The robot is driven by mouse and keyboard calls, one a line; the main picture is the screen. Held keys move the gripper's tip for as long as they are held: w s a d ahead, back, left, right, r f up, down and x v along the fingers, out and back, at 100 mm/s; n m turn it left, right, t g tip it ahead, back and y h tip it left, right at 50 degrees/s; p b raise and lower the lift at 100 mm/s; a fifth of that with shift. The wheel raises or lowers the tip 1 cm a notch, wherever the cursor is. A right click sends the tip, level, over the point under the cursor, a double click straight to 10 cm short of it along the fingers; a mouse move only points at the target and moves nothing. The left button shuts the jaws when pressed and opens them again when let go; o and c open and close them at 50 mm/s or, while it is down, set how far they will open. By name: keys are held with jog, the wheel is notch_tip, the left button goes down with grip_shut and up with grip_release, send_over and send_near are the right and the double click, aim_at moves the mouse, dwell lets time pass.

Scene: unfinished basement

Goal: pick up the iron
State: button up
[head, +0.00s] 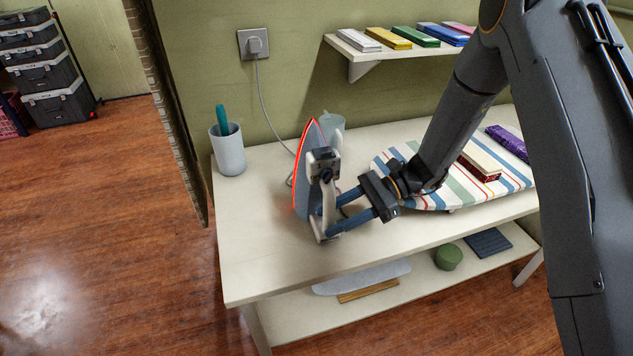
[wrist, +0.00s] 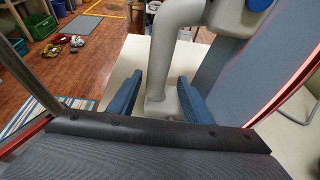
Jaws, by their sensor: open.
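The iron (head: 304,172) stands upright on its heel on the white table (head: 255,265), with a red glow along the edge of its soleplate. Its pale handle (head: 328,205) faces right, toward my gripper (head: 327,217). My gripper is open, with its two blue fingers low at the handle. In the wrist view the iron's handle (wrist: 172,50) rises between the two spread fingers of my gripper (wrist: 160,92), with a gap visible beside it. The soleplate with its red edge (wrist: 284,85) is at the right there.
A striped ironing board (head: 438,200) with boxes on it lies to the right. A grey cup (head: 229,155) stands at the left. A cord (head: 265,105) runs from the wall outlet (head: 253,43) down behind the iron. A translucent cup (head: 333,122) stands close behind it.

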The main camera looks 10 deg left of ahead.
jog(key=p+x, duration=0.1)
jog(key=x, duration=0.1)
jog(key=p+x, duration=0.1)
jog(key=x, duration=0.2)
jog(key=shift+s+a+f+p, duration=0.1)
jog(key=shift+s+f+p, duration=0.1)
jog(key=shift+s+p, duration=0.2)
jog(key=shift+w, duration=0.1)
jog(key=c, duration=1.1)
grip_shut()
